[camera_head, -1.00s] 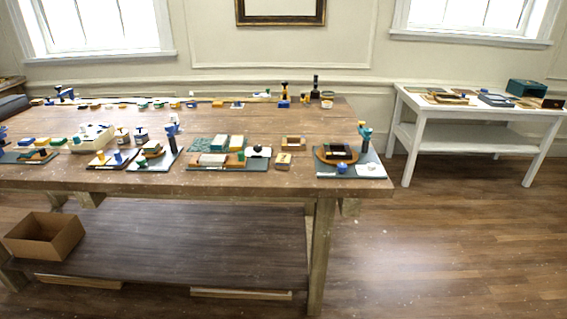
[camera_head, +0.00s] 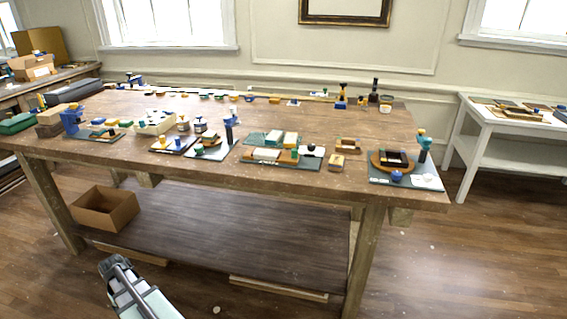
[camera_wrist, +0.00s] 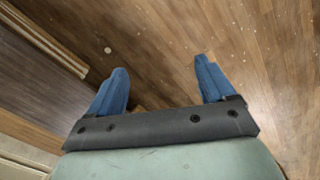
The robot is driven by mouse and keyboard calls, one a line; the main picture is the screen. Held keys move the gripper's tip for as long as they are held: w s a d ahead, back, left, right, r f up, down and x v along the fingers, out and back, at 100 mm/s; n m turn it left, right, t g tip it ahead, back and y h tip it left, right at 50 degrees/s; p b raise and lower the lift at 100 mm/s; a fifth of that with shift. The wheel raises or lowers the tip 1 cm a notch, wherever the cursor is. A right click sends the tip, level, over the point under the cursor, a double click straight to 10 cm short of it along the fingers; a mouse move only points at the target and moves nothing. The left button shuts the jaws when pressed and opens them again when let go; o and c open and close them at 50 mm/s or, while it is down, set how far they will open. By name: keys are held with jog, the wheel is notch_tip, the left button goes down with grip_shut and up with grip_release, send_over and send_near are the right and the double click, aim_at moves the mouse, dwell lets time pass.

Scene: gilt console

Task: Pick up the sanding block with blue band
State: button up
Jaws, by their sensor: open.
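I cannot single out a sanding block with a blue band; the small blocks in the head view are too small to tell apart. Several blocks and tools lie on the wooden workbench (camera_head: 300,115), among them a small tan block (camera_head: 337,162) near the front edge and a cream block with green and brown pieces (camera_head: 267,154) on a dark board. My gripper (camera_wrist: 160,68) is open and empty, its two blue fingers spread above the wood floor in the wrist view. In the head view my arm's end is low in front of the bench, apart from everything on it.
A cardboard box (camera_head: 92,214) stands on the bench's dark lower shelf (camera_head: 240,235). A white side table (camera_head: 500,150) is at the right, and another bench with boxes (camera_head: 34,67) at the far left. The floor at right is clear.

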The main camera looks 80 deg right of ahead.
jog(key=w+d+r+m+t+h, duration=0.1)
jog(key=w+d+r+m, duration=0.1)
jog(key=d+r, duration=0.95)
jog(key=s+d+r+m+t+h, duration=0.15)
jog(key=s+d+r, duration=0.35)
jog(key=d+r, duration=0.7)
jog(key=s+d+r+m+t+h, duration=0.15)
jog(key=s+d+r, duration=0.35)
jog(key=d+r, duration=0.75)
jog(key=s+d+r+m+g+h, duration=0.15)
jog(key=s+d+r, duration=0.25)
jog(key=s, duration=0.6)
jog(key=s+d+r+m+g+y, duration=0.15)
jog(key=s+d+r, duration=0.3)
jog(key=s, duration=0.65)
jog(key=s+d+r+m, duration=0.1)
jog(key=s+d+m, duration=0.2)
jog(key=s, duration=1.2)
jog(key=m+g, duration=0.1)
jog(key=m, duration=0.1)
send_over(336, 160)
jog(key=a, duration=0.2)
jog(key=f, duration=0.5)
jog(key=shift+s+a, duration=0.15)
jog(key=shift+a, duration=0.05)
jog(key=shift+x, duration=3.2)
jog(key=shift+d, duration=0.15)
